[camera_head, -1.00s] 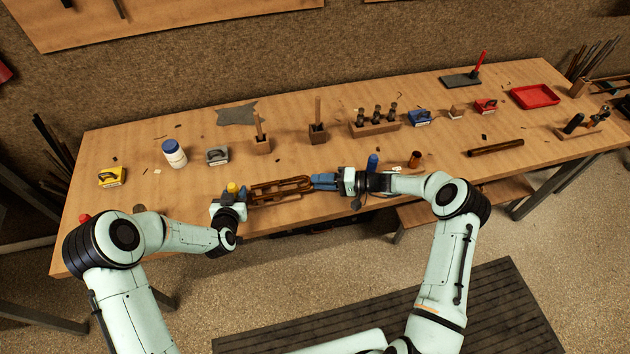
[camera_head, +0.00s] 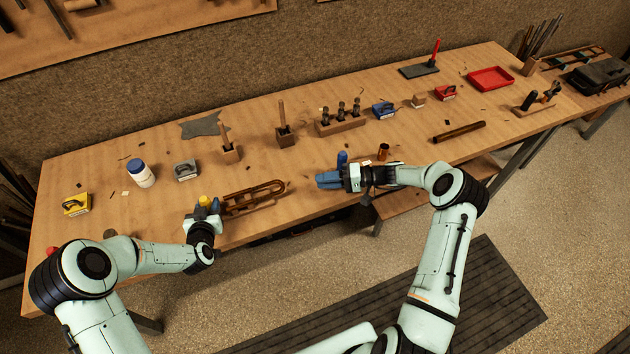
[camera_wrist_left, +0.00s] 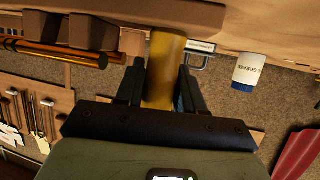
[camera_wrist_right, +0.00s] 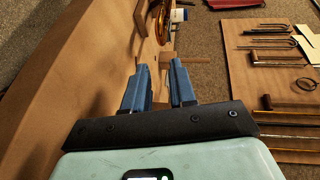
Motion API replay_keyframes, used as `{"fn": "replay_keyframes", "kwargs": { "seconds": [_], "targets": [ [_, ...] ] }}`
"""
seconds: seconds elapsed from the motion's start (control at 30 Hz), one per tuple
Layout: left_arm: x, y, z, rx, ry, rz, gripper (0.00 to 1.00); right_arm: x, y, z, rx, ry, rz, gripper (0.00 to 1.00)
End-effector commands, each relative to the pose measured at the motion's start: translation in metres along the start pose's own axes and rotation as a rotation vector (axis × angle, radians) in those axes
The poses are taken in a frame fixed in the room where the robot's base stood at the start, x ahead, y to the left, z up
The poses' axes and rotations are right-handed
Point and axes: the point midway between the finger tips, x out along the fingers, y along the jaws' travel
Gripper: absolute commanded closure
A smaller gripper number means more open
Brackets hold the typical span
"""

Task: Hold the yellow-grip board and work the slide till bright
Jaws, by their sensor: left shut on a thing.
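My left gripper (camera_head: 204,212) is shut on the upright yellow grip (camera_head: 205,202), which shows as a yellow cylinder (camera_wrist_left: 163,70) between its fingers in the left wrist view. The brass slide (camera_head: 252,197), a long U-shaped tube, lies just right of that grip near the bench's front edge. The board under the slide is hard to make out. My right gripper (camera_head: 328,180) has blue fingers and is apart from the slide's right end. In the right wrist view its fingers (camera_wrist_right: 158,90) stand apart with nothing between them.
A blue-capped item (camera_head: 342,158) and a copper cup (camera_head: 383,151) stand close behind my right gripper. A yellow block (camera_head: 76,204), a white jar (camera_head: 141,173) and a grey block (camera_head: 186,170) sit at the left. A dark tube (camera_head: 459,131) lies at the right.

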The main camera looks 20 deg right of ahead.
Motion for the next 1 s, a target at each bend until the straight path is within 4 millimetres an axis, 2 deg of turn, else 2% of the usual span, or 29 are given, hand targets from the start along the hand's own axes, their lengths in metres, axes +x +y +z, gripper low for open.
{"fn": "replay_keyframes", "kwargs": {
  "seconds": [0.47,0.5,0.53,0.57,0.87,1.0],
  "targets": [
    [0.0,0.0,0.0,0.0,0.0,-0.001,0.91,0.0,0.0,0.0,0.0,0.0,0.0,0.75],
    [0.0,0.0,0.0,0.0,0.0,-0.001,0.91,0.0,0.0,0.0,0.0,0.0,0.0,0.71],
    [0.0,0.0,0.0,0.0,0.0,-0.001,0.91,0.001,0.0,0.0,0.0,0.0,0.0,0.61],
    [0.0,0.0,0.0,0.0,0.0,-0.001,0.91,0.002,0.0,0.001,0.0,0.0,-0.001,0.6],
    [0.0,0.0,0.0,0.0,0.0,-0.001,0.91,0.024,0.0,0.006,0.0,-0.002,-0.002,0.6],
    [0.0,0.0,0.0,0.0,0.0,-0.001,0.91,0.046,-0.001,0.006,0.0,-0.004,-0.004,0.6]
  ]
}}
